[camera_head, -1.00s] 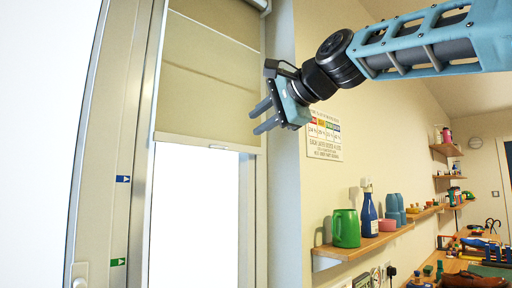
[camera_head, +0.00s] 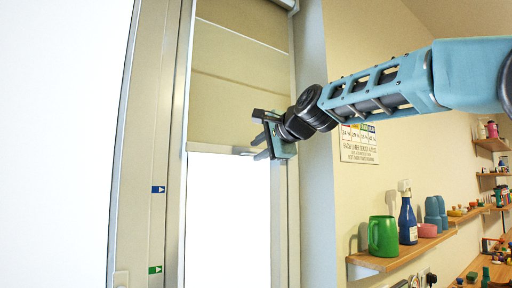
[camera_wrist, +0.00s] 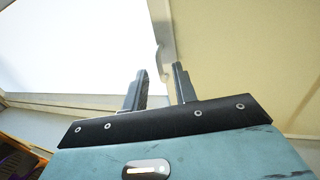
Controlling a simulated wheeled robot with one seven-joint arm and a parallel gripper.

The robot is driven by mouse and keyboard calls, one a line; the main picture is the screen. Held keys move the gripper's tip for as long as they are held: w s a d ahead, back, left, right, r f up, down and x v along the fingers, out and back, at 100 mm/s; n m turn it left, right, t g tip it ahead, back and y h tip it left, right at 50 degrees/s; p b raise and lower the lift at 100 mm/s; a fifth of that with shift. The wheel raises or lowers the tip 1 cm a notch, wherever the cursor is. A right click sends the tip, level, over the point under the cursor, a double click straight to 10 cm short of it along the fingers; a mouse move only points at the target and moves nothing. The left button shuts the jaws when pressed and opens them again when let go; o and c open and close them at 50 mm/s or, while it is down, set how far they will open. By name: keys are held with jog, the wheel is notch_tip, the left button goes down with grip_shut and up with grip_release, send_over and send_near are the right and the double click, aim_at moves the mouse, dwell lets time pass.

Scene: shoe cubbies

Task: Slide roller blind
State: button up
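The beige roller blind (camera_head: 235,75) hangs over the upper part of the bright window (camera_head: 228,220). Its pale bottom bar (camera_head: 215,149) has a small pull tab, which shows in the wrist view (camera_wrist: 161,58) just beyond my fingertips, about in line with the gap between them. I cannot tell whether a finger touches the bar. In the head view the gripper partly hides the bar.
The window frame (camera_head: 160,130) stands left of the blind. A printed sign (camera_head: 358,144) hangs behind my arm. The space below the blind is clear.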

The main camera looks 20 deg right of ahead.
jog(key=shift+x, duration=1.05)
grip_shut()
notch_tip(320, 180, down, 46)
jog(key=b, duration=4)
jog(key=shift+f, duration=0.15)
grip_release()
jog(key=shift+s, duration=0.15)
